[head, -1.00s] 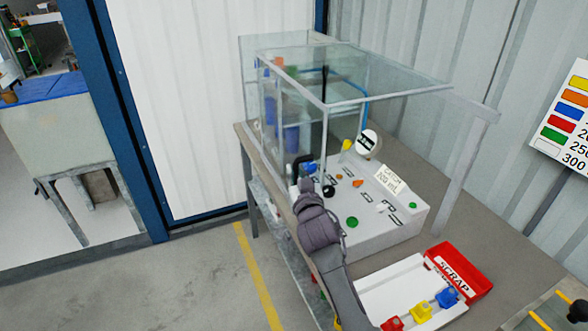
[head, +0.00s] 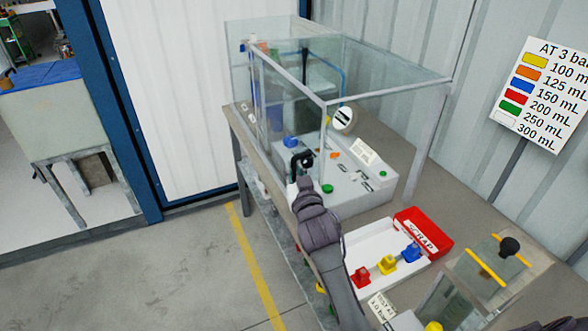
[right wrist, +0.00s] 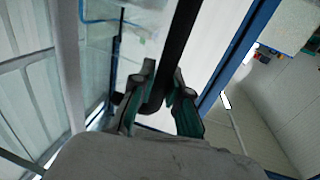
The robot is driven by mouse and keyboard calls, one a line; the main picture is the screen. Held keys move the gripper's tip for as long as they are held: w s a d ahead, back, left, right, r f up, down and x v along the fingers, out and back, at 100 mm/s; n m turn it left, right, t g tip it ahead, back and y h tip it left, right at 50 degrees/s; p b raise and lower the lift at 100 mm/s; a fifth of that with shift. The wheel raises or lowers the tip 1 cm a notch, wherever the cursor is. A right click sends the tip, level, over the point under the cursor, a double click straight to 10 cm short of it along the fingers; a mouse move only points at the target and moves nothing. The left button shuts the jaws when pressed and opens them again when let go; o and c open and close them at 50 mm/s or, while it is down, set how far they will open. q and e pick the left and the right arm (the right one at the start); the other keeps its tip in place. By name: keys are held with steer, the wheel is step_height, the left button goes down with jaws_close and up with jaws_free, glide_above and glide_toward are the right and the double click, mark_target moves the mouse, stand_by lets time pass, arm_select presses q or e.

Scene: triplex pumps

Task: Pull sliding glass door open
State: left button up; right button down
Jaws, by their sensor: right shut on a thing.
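The sliding glass door (head: 290,115) is a clear panelled cover around the white station on the bench, seen in the head view. Its black handle (head: 301,159) is on the near left side, low down. My right gripper (head: 301,172) is at this handle, its arm coming up from below. In the right wrist view, the dark handle bar (right wrist: 182,38) runs down between the two fingers of my right gripper (right wrist: 165,85), which is shut on it. The fingers hide part of the handle. My left gripper is not in view.
On the bench, a red scrap bin (head: 425,232) and a white tray (head: 352,250) with coloured parts stand right of my arm. A grey post (head: 425,150) stands by the door's right corner. Open floor (head: 190,285) lies to the left.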

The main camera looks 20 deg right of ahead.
steer(key=c, duration=1.1)
jaws_free()
steer(key=shift+c, duration=0.2)
steer(key=s+a, duration=0.2)
steer(key=s, duration=0.9)
steer(key=shift+s, duration=0.4)
steer(key=shift+f, duration=0.1)
